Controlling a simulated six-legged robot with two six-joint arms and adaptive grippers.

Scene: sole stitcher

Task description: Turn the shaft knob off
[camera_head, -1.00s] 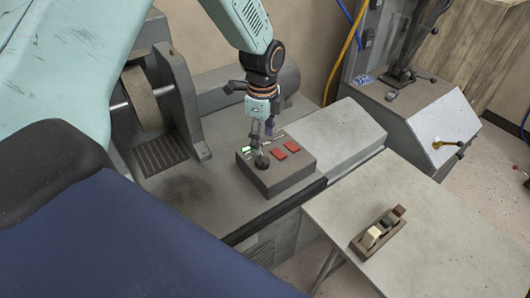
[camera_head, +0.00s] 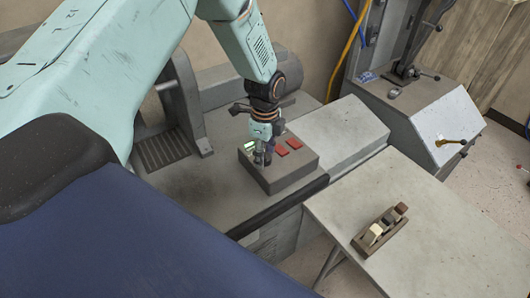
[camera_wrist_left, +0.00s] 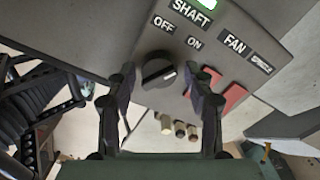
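The black round shaft knob (camera_wrist_left: 158,72) sits on the grey control box (camera_head: 285,176), below the SHAFT, OFF and ON labels in the wrist view. A green lamp (camera_wrist_left: 208,18) is lit beside the SHAFT label. My left gripper (camera_wrist_left: 159,76) is open, with one finger on each side of the knob. I see gaps between fingers and knob in the wrist view. In the head view the left gripper (camera_head: 263,160) is over the box's near-left part and hides the knob. My right gripper is not in view.
Two red switches (camera_head: 289,143) sit on the box right of my left gripper, near the FAN label (camera_wrist_left: 235,44). A grey machine (camera_head: 440,120) stands at the back right.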

